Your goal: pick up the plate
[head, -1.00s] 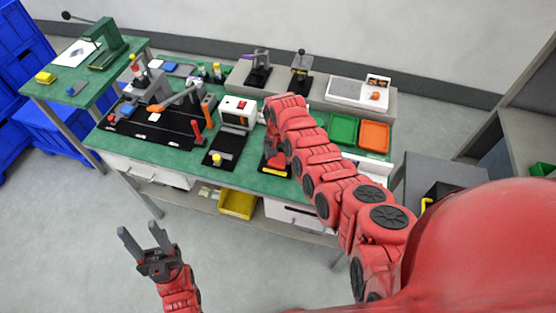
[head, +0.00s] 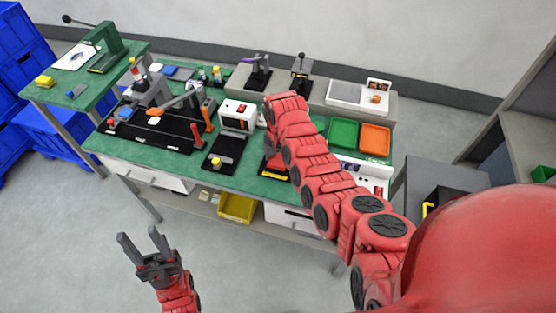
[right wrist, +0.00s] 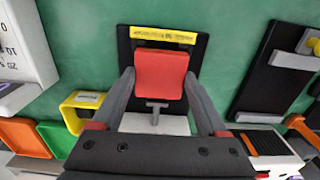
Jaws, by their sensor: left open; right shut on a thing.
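In the right wrist view my right gripper (right wrist: 160,82) is shut on a red, flat, square-faced piece (right wrist: 160,72), with one finger on each side of it. I cannot tell for sure whether this piece is the plate. Just behind it is a black base (right wrist: 126,45) with a yellow label strip, on the green table. A grey T-shaped part and a pale surface show below the red piece. In the head view my right arm hides most of this spot. My left gripper (head: 147,250) is open and empty, in front of the table and away from it.
Green (head: 342,132) and orange (head: 374,139) trays lie right of my right arm. A white box with a red switch (head: 238,115) and a black mat (head: 222,154) stand left of it. A yellow bin (head: 237,207) sits on the lower shelf.

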